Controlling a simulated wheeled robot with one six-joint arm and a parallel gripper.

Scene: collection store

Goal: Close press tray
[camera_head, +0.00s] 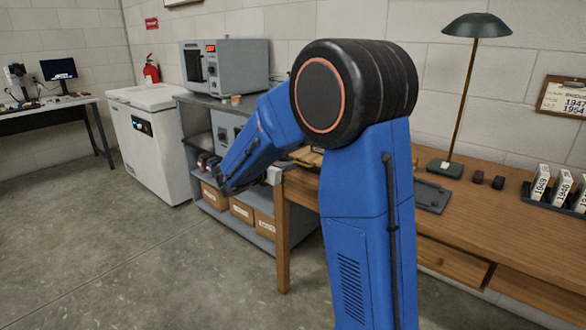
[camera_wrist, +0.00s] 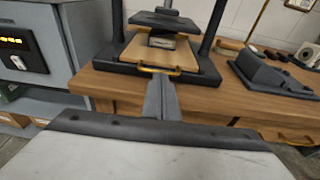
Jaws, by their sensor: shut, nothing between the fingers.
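The press (camera_wrist: 205,68) stands on the wooden bench in the wrist view, with a black base, dark posts and a dark plate (camera_wrist: 165,22). Its wooden tray (camera_wrist: 150,53) sticks out toward me past the base's front, with a small dark block under the plate. A yellow handle (camera_wrist: 150,70) runs along the tray's front edge. My gripper (camera_wrist: 165,78) is shut and empty, its fingertips at that handle; I cannot tell whether they touch. In the head view my blue arm hides most of the press, and a bit of the tray (camera_head: 307,156) shows.
The wooden bench (camera_head: 485,212) has a lamp (camera_head: 470,80), a dark flat plate (camera_head: 432,195) and a rack of numbered tags (camera_head: 555,200). A grey shelf unit with boxes (camera_head: 264,222) stands beside it, left of the bench. The floor in front is clear.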

